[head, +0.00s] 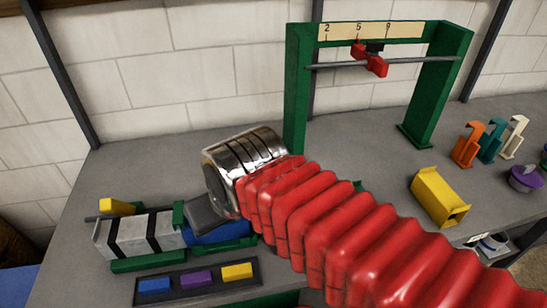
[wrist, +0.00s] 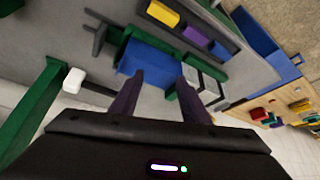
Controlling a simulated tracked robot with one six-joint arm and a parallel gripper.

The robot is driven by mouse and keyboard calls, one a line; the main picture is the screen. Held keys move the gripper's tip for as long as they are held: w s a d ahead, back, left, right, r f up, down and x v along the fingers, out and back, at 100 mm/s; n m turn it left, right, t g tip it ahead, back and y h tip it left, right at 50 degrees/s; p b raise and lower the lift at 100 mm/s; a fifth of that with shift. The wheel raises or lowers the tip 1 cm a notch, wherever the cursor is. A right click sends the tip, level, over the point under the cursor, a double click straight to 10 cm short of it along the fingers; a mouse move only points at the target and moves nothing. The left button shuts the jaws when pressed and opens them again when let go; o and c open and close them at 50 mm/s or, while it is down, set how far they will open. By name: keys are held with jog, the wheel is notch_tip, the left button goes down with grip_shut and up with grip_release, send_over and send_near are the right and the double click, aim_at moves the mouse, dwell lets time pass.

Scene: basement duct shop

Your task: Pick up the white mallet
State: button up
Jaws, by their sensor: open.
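A white mallet head (wrist: 73,80) with a dark handle shows at the left of the wrist view, beside a green post. In the head view I cannot see the white mallet; my red arm covers that part of the bench. My gripper (wrist: 158,78) has two dark purple fingers, spread apart with nothing between them. The mallet is to the left of the fingers in the wrist view, apart from them. A blue block in a green holder (wrist: 150,60) lies beyond the fingertips. The fingertips do not show clearly in the head view.
A dark tray (head: 143,296) holds blue, purple and yellow blocks. A green frame (head: 297,85) with a scale and red slider stands behind. A yellow box (head: 437,195) and orange, teal and white clips (head: 467,144) are at right. A black-banded grey block (head: 135,236) is at left.

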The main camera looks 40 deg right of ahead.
jog(key=w+d+r+m+g, duration=0.35)
jog(key=w+d+m, duration=0.7)
jog(key=w, duration=0.35)
jog(key=w+d+f+m+g, duration=0.1)
jog(key=w+d+f+m, duration=0.2)
jog(key=w+d+m, duration=0.2)
jog(key=w+d+f+m+g, duration=0.1)
jog(key=w+d+f+m, duration=0.2)
jog(key=w+d+m, duration=0.3)
jog(key=d+m, duration=0.1)
jog(key=d, duration=0.3)
jog(key=shift+d, duration=0.3)
jog(key=shift+f+m, duration=0.15)
jog(key=shift+m, duration=0.1)
notch_tip(320, 180, down, 8)
jog(key=shift+f, duration=0.25)
jog(key=shift+f, duration=0.1)
